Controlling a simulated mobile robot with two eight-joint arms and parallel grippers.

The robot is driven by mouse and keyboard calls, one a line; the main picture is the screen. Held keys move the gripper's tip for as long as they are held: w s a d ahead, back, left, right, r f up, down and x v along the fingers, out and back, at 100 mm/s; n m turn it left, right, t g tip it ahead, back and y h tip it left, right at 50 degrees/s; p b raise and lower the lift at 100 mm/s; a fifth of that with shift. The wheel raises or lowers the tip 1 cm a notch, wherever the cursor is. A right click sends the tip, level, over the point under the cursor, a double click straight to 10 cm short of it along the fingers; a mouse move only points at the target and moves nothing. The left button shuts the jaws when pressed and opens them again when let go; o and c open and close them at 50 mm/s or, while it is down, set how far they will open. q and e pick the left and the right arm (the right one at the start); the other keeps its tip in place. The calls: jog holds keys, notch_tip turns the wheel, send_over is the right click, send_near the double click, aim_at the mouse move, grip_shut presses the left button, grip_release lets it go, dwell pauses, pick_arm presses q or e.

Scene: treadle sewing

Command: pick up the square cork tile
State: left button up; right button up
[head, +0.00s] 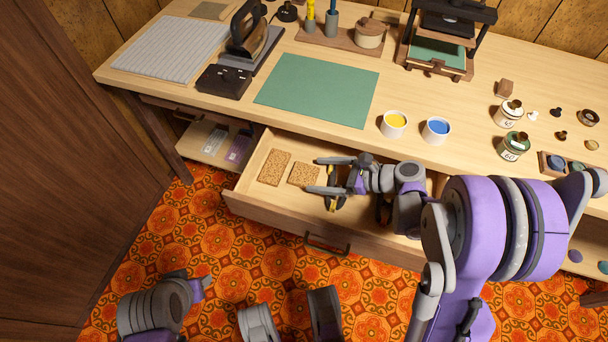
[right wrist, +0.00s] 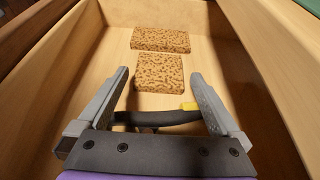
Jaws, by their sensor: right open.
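The square cork tile (head: 304,174) lies flat in the open drawer (head: 270,216), a speckled tan piece. In the right wrist view, the square cork tile (right wrist: 160,73) sits between and just beyond my open fingers. My right gripper (head: 313,175) reaches into the drawer from the right, jaws open and empty, with its fingertips beside the tile. The right wrist view also shows the right gripper (right wrist: 160,74). I cannot tell how high the fingertips are above the drawer floor. My left gripper is not in view.
A longer cork piece (head: 274,167) lies left of the square tile. A dark curved tool with yellow parts (right wrist: 160,117) lies under my right gripper. Drawer walls close in around the arm.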

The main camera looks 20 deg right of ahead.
aim_at(298, 172)
jog(key=b+x, duration=0.1)
jog(key=x, duration=0.3)
jog(key=shift+w+a+f, duration=0.15)
jog(key=shift+w+a, duration=0.05)
jog(key=shift+a, duration=0.1)
jog(key=c, duration=1.1)
jog(key=shift+r, duration=0.2)
